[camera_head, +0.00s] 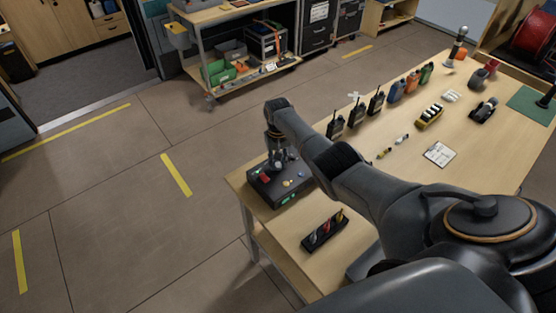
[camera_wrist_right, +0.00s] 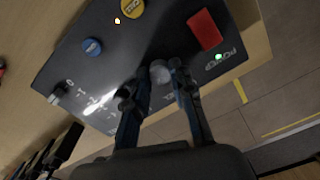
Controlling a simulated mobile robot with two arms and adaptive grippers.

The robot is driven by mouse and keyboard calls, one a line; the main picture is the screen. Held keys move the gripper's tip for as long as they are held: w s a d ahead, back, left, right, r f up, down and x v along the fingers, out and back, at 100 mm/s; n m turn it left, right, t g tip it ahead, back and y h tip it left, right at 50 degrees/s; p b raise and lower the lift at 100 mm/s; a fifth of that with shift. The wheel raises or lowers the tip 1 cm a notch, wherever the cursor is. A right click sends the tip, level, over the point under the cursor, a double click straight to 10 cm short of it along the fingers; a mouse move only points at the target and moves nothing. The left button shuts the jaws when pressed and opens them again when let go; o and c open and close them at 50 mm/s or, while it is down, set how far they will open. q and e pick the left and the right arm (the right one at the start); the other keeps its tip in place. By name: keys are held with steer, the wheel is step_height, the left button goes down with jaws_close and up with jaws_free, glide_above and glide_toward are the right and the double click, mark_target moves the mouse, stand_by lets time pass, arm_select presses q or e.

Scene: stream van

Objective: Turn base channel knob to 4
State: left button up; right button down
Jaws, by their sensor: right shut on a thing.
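The base unit (camera_head: 268,192) is a dark box at the near left corner of the workbench. In the right wrist view its top panel (camera_wrist_right: 70,60) carries a red switch (camera_wrist_right: 205,30), a lit green lamp (camera_wrist_right: 218,57), a yellow button (camera_wrist_right: 131,8), a blue button (camera_wrist_right: 92,47) and a small dark knob (camera_wrist_right: 55,98) beside printed marks. My right gripper (camera_head: 277,158) points down over the box. Its fingers (camera_wrist_right: 158,78) are shut on a round grey knob (camera_wrist_right: 160,70), partly hidden between them. The knob's setting cannot be read. My left gripper is not in view.
A dark tray of small tools (camera_head: 323,232) lies near the box. Several handheld radios (camera_head: 357,112), a clipboard (camera_head: 439,154) and other small items stand farther along the workbench (camera_head: 480,170). A shelf cart (camera_head: 235,15) stands behind on open floor.

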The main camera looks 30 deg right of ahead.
mark_target(278, 164)
steer(key=shift+m, duration=0.8)
steer(key=c, duration=1.1)
jaws_free()
steer(key=shift+r, duration=0.1)
step_height(278, 164, up, 12)
steer(key=shift+f, duration=0.1)
